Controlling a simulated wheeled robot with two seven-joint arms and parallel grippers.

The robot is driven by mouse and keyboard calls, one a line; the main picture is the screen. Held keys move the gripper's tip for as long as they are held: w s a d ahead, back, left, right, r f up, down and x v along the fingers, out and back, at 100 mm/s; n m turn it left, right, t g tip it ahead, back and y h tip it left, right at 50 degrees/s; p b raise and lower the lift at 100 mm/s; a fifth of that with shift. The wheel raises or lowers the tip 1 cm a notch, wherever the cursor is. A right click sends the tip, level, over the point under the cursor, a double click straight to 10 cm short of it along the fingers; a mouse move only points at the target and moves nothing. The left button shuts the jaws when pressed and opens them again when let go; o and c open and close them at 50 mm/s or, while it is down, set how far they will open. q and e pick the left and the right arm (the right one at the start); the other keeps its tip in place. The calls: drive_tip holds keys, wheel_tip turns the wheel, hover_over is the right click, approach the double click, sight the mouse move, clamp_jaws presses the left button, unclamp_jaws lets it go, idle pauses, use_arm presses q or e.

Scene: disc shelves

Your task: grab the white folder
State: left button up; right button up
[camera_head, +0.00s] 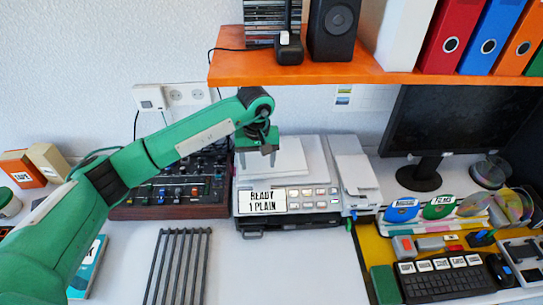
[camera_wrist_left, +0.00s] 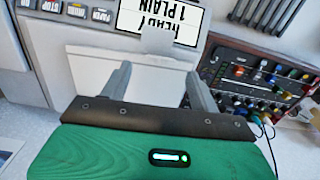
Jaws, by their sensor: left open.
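A white folder (camera_head: 403,33) stands upright at the left end of a row of folders on the orange shelf (camera_head: 300,70), at the top of the head view. My left gripper (camera_head: 257,158) points down over the top of the pale printer-like machine (camera_head: 313,150), lower than the shelf and to the left of the folder. The left wrist view shows its two fingers (camera_wrist_left: 157,75) apart, with a pale panel of the machine behind them. Nothing is clearly held. The folder does not show in the wrist view. My right gripper is not in view.
A red folder (camera_head: 449,35) stands right of the white one, then blue and orange ones. A black speaker (camera_head: 333,30) is to its left. A dark monitor (camera_head: 450,115) stands below the shelf. A mixer (camera_head: 185,185) and black rack (camera_head: 180,265) occupy the desk's left.

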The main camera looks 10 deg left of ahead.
sight(258, 176)
use_arm(q)
drive_tip(key=shift+f+p, duration=0.45)
drive_tip(key=shift+f, duration=0.25)
wheel_tip(258, 176, down, 3)
drive_tip(key=shift+a+f+p, duration=0.1)
drive_tip(key=shift+a+p, duration=0.05)
drive_tip(key=shift+p, duration=0.55)
drive_tip(key=shift+f, duration=0.5)
drive_tip(key=c, duration=1.1)
drive_tip(key=shift+r, duration=0.1)
